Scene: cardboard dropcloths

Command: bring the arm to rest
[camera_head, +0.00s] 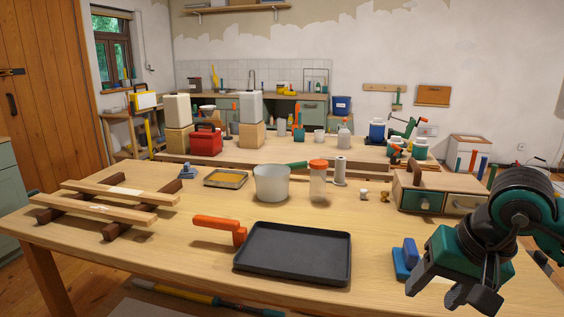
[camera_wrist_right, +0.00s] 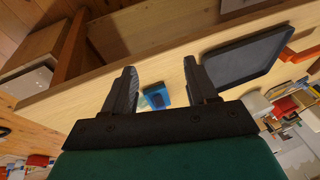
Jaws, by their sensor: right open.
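My right gripper (camera_head: 462,294) is at the lower right of the head view, over the table's right front part. It also shows in the right wrist view (camera_wrist_right: 162,82), with its two dark fingers apart and nothing between them. A blue block-like object (camera_head: 405,258) lies on the table just left of the gripper in the head view. It shows beyond the fingers in the right wrist view (camera_wrist_right: 157,96), apart from them. The near wooden table (camera_head: 185,262) lies below the gripper. My left gripper is in neither view.
A black tray (camera_head: 293,252) and an orange-handled tool (camera_head: 220,228) lie at the table's front middle. A white tub (camera_head: 271,184), an orange-lidded jar (camera_head: 318,181) and a small drawer box (camera_head: 440,196) stand behind. A wooden rack (camera_head: 108,201) is at left. The front left tabletop is bare.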

